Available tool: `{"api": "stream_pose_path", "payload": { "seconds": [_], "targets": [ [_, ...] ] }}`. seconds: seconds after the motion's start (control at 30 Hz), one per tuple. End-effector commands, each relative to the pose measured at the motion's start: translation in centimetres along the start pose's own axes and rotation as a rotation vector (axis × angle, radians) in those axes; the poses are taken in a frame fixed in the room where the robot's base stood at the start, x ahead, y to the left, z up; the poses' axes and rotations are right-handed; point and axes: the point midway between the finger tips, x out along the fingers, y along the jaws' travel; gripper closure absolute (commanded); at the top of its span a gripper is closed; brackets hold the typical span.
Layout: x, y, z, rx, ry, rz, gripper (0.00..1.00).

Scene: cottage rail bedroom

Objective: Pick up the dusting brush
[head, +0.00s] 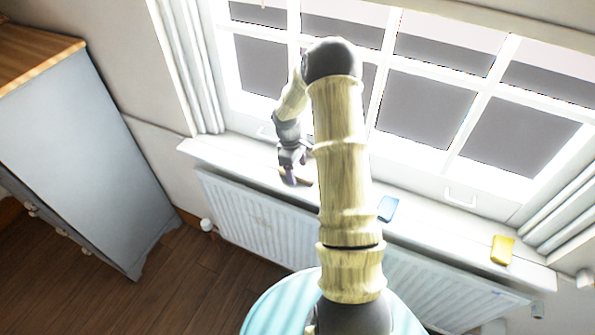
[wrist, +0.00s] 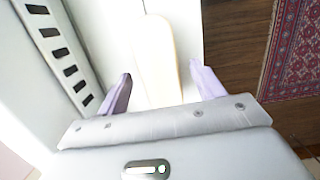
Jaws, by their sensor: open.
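A pale cream, long rounded piece (wrist: 157,50), which looks like part of the dusting brush, lies on the white windowsill in the wrist view. My gripper (wrist: 161,74) is open, with one purple finger on each side of this piece and visible gaps between. The piece's near end runs down behind the gripper body, so that end is hidden, and no bristles can be made out. In the head view my gripper (head: 289,181) is low over the left part of the sill, and only a small brownish bit of the thing shows beside it.
A blue item (head: 387,208) and a yellow item (head: 502,249) sit farther right on the sill (head: 440,222). The window stands behind and a white radiator (head: 262,222) is below. A grey cabinet (head: 75,150) stands at left. A patterned rug (wrist: 295,55) lies on the wooden floor.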

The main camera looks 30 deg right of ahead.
Motion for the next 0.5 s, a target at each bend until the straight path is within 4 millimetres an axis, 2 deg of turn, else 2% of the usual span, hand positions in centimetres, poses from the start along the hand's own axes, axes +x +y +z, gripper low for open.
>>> {"api": "stream_pose_path", "payload": {
  "seconds": [0.13,0.5],
  "targets": [
    [1.23,-0.06,-0.03,-0.002,0.0,-0.001,0.33],
    [1.31,-0.02,-0.03,-0.001,0.001,0.001,0.33]
  ]
}}
